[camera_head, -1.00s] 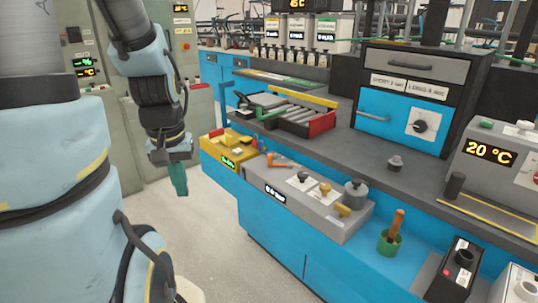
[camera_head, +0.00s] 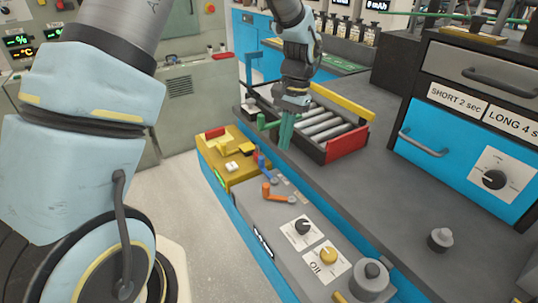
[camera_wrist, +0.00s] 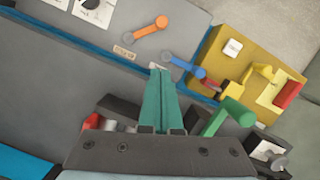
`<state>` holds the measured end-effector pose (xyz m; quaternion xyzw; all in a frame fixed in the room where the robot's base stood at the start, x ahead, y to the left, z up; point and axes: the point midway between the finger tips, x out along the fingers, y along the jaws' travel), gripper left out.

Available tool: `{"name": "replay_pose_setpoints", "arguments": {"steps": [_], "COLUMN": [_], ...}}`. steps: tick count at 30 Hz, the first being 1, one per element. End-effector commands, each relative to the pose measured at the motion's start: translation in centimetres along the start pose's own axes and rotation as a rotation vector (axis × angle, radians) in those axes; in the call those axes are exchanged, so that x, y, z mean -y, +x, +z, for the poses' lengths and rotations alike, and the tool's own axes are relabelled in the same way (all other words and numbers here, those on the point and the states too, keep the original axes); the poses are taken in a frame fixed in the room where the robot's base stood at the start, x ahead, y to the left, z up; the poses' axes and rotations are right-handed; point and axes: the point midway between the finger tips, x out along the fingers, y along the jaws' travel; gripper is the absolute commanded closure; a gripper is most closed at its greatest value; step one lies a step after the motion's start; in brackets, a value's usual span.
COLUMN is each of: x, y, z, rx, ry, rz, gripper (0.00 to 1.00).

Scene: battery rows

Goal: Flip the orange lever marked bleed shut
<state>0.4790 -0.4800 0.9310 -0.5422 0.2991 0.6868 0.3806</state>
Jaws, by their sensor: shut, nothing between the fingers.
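The orange lever (camera_head: 276,195) lies on the grey panel (camera_head: 310,272) at the front of the bench. It also shows in the wrist view (camera_wrist: 151,29), with its arm running from a grey pivot up and right to a round orange knob. A small label (camera_wrist: 124,52) sits beside the pivot, too small to read. A blue lever (camera_wrist: 185,67) lies next to it, with a label near its pivot. My gripper (camera_head: 284,149) has green fingers, shut and empty, pointing down over the bench behind the levers. In the wrist view the fingertips (camera_wrist: 161,72) appear close to the blue lever's pivot, apart from the orange lever.
A yellow box (camera_head: 222,158) with a red part stands left of the levers. A roller tray (camera_head: 345,140) with a red end and a green handle (camera_wrist: 229,116) lies close beside my gripper. Black and yellow knobs (camera_head: 328,256) stand further along the panel.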

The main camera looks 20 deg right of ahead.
Motion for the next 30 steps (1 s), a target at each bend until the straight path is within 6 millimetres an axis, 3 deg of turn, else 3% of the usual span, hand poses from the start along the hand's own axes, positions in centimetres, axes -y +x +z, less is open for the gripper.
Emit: {"name": "replay_pose_setpoints", "arguments": {"steps": [3, 17, 23, 30], "x": [-1.1, -1.1, -1.0, -1.0], "y": [0.0, 0.7, 3.7, 8.7], "z": [-0.6, -0.6, -0.5, -0.4], "rx": [0.013, 0.015, 0.020, 0.018], "ry": [0.028, 0.029, 0.029, 0.029], "rz": [-0.005, -0.004, -0.004, -0.004], "gripper": [1.00, 1.00, 1.00, 1.00]}}
